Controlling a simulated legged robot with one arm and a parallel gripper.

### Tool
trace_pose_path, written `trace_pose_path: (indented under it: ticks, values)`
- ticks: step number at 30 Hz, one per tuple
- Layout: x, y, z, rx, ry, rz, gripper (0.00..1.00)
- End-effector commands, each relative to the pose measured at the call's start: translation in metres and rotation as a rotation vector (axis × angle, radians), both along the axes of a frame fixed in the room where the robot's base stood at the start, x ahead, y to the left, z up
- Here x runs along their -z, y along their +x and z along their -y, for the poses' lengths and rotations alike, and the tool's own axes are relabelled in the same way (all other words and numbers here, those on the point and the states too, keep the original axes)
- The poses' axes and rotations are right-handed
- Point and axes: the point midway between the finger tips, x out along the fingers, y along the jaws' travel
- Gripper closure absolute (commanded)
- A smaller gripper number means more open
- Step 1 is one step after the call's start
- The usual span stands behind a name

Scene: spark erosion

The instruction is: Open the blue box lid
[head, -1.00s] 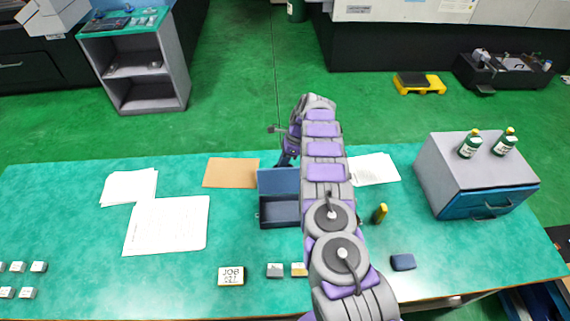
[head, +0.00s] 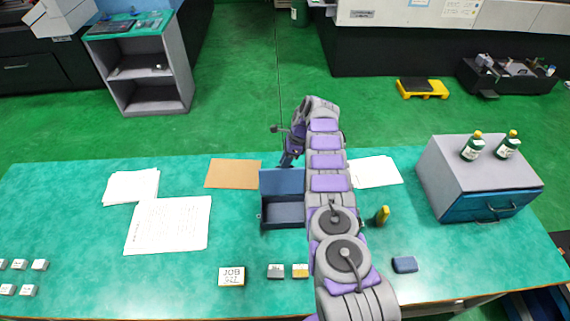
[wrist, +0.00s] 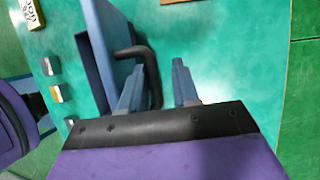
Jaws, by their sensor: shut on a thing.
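The blue box (head: 284,214) sits on the green table with its dark inside showing. Its lid (head: 283,182) is raised at the back edge, standing up and away from the opening. My arm hides the box's right side. My gripper (head: 287,160) is just behind the lid's top edge. In the wrist view, the lid (wrist: 104,35) is a blue panel with a black bent handle (wrist: 150,65). My gripper (wrist: 157,80) has its two blue-grey fingers on either side of this handle and is shut on it.
A brown sheet (head: 233,173) and white papers (head: 168,225) lie left of the box. Small blocks (head: 276,271) and a JOB sign (head: 232,276) stand in front.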

Motion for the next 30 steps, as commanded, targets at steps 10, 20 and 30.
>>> trace_pose_path:
  ticks: [10,20,30]
  values:
    - [-0.001,-0.001,0.001,0.001,-0.001,0.001,0.62]
    - [-0.001,-0.003,0.001,0.0,-0.002,-0.004,0.62]
    - [-0.032,-0.002,0.0,0.0,0.0,0.0,0.62]
